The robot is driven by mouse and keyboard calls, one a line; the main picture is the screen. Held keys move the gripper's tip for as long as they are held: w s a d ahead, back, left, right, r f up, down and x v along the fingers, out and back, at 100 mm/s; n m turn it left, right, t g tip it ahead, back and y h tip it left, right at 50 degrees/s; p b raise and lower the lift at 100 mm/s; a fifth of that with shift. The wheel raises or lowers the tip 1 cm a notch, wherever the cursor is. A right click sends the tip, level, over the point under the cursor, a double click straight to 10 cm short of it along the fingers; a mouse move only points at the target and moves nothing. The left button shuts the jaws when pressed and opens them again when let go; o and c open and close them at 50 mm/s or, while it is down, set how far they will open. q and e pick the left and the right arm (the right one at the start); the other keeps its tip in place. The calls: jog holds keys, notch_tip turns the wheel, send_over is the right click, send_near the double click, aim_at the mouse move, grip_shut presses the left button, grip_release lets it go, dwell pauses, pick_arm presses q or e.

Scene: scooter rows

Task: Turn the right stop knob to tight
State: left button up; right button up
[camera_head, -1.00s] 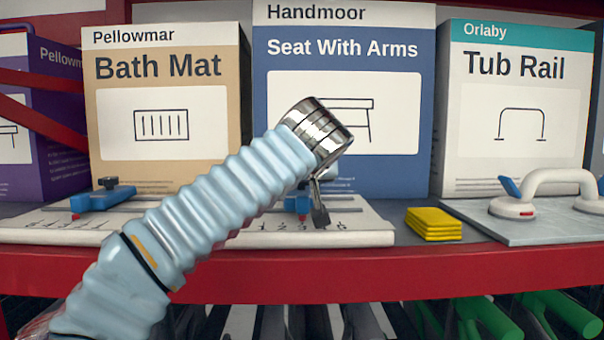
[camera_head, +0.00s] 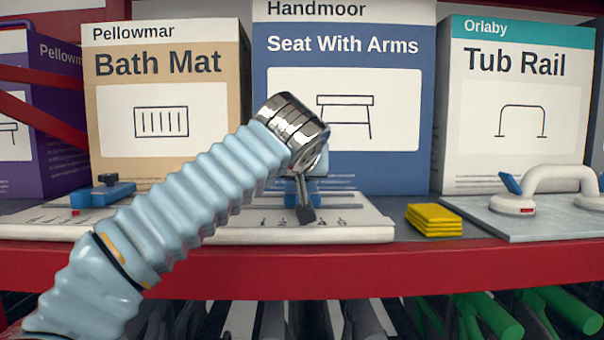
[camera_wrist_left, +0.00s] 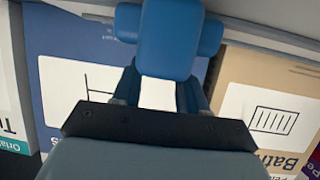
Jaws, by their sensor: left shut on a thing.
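The right stop (camera_head: 296,203) is a blue block on the white scale board (camera_head: 345,235), which carries printed numbers. My left gripper (camera_head: 306,205) comes down over this stop and hides most of it, including its knob. In the left wrist view a blue piece (camera_wrist_left: 168,40) fills the space at the fingertips of my left gripper (camera_wrist_left: 163,85), which is shut on it. I cannot read the knob's setting. The left stop (camera_head: 110,195), a blue block with a dark knob on top and a red pointer, sits at the left of the board. My right gripper is not in view.
Boxes for a bath mat (camera_head: 165,75), a seat with arms (camera_head: 385,80) and a tub rail (camera_head: 510,90) stand close behind. Yellow folded cloths (camera_head: 434,220) and a white grab handle (camera_head: 555,178) lie to the right. The red shelf edge (camera_head: 400,265) runs in front.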

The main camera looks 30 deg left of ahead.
pick_arm(q)
jog(key=m+h, duration=0.1)
jog(key=m+t+h, duration=0.1)
jog(key=shift+s+a+r+m+h, duration=0.1)
jog(key=shift+s+a+m+h, duration=0.05)
jog(key=shift+a+m+h, duration=0.2)
jog(key=m+h, duration=0.2)
jog(key=a+m+h, duration=0.1)
jog(key=m+h, duration=0.1)
jog(key=h, duration=0.1)
jog(key=m+h, duration=0.2)
jog(key=m+g+h, duration=0.1)
jog(key=m+h, duration=0.1)
jog(key=shift+w+a, duration=0.2)
jog(key=shift+a, duration=0.2)
jog(key=shift+m+g+h, duration=0.4)
jog(key=shift+m+h, duration=0.35)
jog(key=shift+h, duration=0.1)
jog(key=o, duration=1)
jog(key=shift+o, duration=0.2)
jog(key=shift+h, duration=0.3)
